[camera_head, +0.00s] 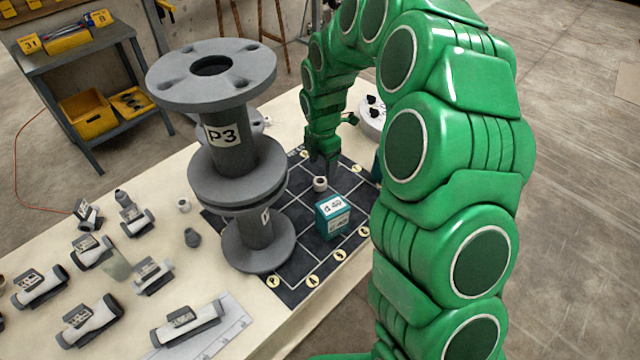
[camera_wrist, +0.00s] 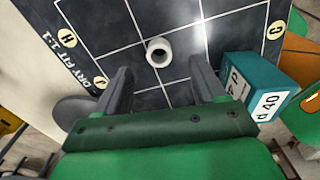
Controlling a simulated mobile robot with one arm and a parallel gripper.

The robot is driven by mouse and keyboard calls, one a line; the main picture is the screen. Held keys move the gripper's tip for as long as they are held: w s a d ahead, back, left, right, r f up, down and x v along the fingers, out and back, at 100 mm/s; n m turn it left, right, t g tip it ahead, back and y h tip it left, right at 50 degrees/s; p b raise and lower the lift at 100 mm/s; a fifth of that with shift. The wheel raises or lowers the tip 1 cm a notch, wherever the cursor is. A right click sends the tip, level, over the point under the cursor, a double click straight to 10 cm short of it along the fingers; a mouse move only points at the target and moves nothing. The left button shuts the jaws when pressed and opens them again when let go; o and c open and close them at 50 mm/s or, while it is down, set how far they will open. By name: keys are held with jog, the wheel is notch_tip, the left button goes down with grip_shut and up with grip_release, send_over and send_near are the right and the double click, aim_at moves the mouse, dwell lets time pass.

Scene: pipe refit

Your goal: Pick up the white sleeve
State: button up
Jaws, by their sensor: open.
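The white sleeve (camera_wrist: 159,52) is a short, thick-walled ring standing upright on a dark gridded mat (camera_wrist: 113,50). It also shows in the head view (camera_head: 320,184), just below my gripper (camera_head: 323,160). In the wrist view my gripper (camera_wrist: 160,80) is open and empty. Its two grey fingers point toward the sleeve, one to each side, with the sleeve ahead of the gap between the tips. The sleeve is not touched.
A teal box (camera_wrist: 255,88) marked d 40 stands right of the sleeve. A tall grey flanged stack (camera_head: 237,150) marked P3 rises to the left. Several labelled fittings and another small pale ring (camera_head: 184,205) lie on the table (camera_head: 120,283). A round white piece (camera_head: 372,118) is behind.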

aim_at(320, 179)
jog(key=shift+s+a+f, duration=0.1)
jog(key=shift+a+f, duration=0.05)
jog(key=shift+f, duration=1.6)
jog(key=shift+a+f, duration=0.1)
jog(key=shift+f, duration=1.65)
jog(key=c, duration=1.1)
jog(key=shift+r, duration=0.15)
